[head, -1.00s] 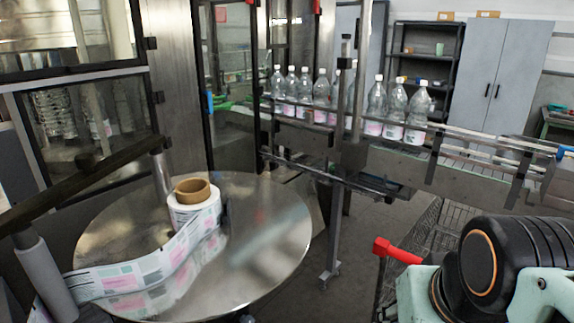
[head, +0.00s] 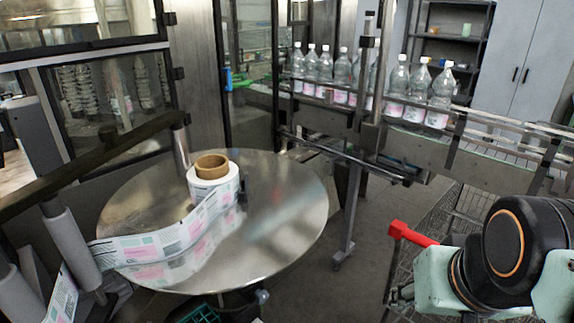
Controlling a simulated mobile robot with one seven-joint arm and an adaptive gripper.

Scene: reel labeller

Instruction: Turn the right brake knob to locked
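A round metal reel table (head: 290,232) stands left of centre in the head view. A label roll (head: 214,182) with a brown core (head: 211,166) sits upright on it. A small grey knob-like part (head: 262,297) shows under the table's front edge. I cannot tell whether it is the right brake knob, nor which way it is turned. My arm (head: 508,240) shows at the lower right as a black and pale green joint. My gripper is out of view.
The label web (head: 150,255) runs left to grey rollers (head: 72,245). A red handle (head: 410,234) and a wire cart (head: 452,217) are beside my arm. Behind, a conveyor (head: 395,127) carries several bottles (head: 397,80). Floor shows between table and cart.

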